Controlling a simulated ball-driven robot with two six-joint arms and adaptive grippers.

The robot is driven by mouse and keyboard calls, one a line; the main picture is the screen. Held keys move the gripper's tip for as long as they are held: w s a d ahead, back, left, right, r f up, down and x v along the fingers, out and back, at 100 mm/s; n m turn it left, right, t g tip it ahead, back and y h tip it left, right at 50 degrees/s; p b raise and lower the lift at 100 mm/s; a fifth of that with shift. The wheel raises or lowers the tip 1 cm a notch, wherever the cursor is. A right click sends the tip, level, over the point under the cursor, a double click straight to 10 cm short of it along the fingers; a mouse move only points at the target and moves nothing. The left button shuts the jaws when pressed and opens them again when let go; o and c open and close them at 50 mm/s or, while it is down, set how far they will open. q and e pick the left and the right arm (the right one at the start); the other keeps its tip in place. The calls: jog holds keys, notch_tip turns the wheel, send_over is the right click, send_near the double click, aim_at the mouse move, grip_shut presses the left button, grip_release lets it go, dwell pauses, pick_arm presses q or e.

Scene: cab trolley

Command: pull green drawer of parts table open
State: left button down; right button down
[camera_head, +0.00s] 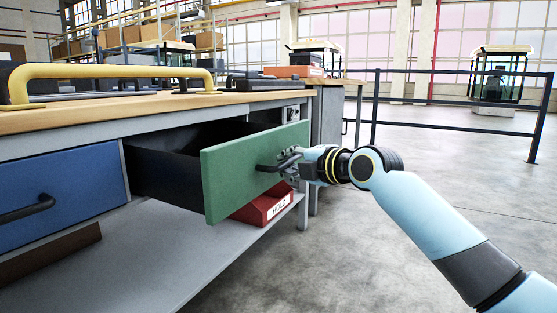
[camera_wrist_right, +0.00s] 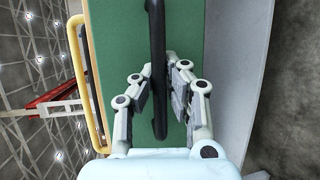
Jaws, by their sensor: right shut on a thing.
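The parts table (camera_head: 60,122) has a light wood top and a grey frame. Its green drawer (camera_head: 228,176) stands pulled out, with its dark inside and black side wall showing. My right gripper (camera_head: 284,162) is at the drawer's black handle (camera_head: 268,168). In the right wrist view the black handle (camera_wrist_right: 158,60) runs between the two fingers of my right gripper (camera_wrist_right: 158,90), which is shut on it. The green drawer front (camera_wrist_right: 120,40) lies behind the handle. My left gripper is in neither view.
A blue drawer (camera_head: 70,190) is shut at left. A yellow handle bar (camera_head: 120,71) and dark parts lie on the table top. A red box marked HOLD (camera_head: 265,206) sits on the lower shelf. The floor at right is open, up to a dark railing (camera_head: 450,128).

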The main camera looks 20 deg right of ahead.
jog(key=shift+s+d, duration=0.2)
jog(key=shift+s, duration=0.05)
jog(key=c, duration=1.3)
grip_release()
jog(key=shift+c, duration=0.2)
jog(key=v, duration=1.2)
